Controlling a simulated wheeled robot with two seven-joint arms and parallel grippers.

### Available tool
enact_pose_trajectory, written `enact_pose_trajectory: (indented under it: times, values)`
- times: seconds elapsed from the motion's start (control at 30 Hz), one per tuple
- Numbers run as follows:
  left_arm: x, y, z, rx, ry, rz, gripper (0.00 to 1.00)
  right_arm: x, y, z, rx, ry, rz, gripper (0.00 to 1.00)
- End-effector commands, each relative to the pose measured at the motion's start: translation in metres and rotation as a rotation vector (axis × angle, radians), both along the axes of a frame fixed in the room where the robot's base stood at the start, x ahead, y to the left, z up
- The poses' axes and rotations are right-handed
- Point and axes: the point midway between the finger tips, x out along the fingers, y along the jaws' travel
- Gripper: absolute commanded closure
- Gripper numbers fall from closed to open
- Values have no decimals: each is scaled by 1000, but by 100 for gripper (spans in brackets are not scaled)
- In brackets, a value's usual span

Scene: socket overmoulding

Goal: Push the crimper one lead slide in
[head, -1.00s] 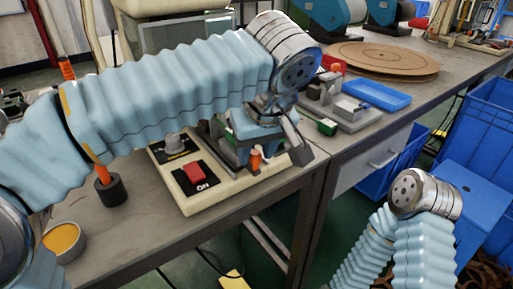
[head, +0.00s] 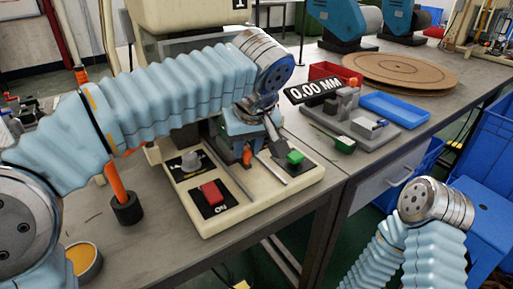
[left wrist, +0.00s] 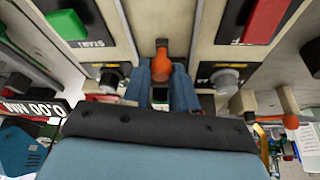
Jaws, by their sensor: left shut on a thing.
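The crimper (head: 265,212) is a cream box on the bench, with a red ON switch and a green button. The lead slide shows by its orange knob (head: 247,157), near the middle of the box; the knob also shows in the left wrist view (left wrist: 162,66). My left gripper (head: 245,138) reaches down over the box with its blue fingers shut around the slide's knob; the fingers show in the left wrist view (left wrist: 163,88). The arm's wrist hides the slide's back part. My right arm shows at lower right, but its gripper is out of view.
A black 0.00 MM display (head: 315,89) and a grey fixture (head: 350,118) stand right of the crimper. Beyond are a blue tray (head: 396,108) and a round brown board (head: 400,70). An orange-handled tool in a black holder (head: 126,208) stands at left.

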Motion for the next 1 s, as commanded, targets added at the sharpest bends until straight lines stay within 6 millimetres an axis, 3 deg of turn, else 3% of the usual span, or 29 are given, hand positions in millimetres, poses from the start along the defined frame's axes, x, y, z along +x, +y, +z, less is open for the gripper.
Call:
enact_pose_trajectory:
  times: [0.37, 0.4, 0.53, 0.87, 1.0]
  values:
    - [4, 3, 0, 0, -3, 2, 100, 0, 0, 1, 0, 1, -1, 57]
    - [4, 3, 0, 1, -4, 2, 67, 0, 0, 1, 0, 1, -1, 57]
    - [4, 3, 0, 1, -3, 1, 48, 0, 0, 1, 0, 1, -1, 57]
    - [2, 2, 2, 0, 0, -1, 48, 0, 0, 1, 0, 1, 0, 57]
    - [-4, -1, 18, -2, -2, -2, 48, 0, 0, 4, 0, 1, 0, 57]
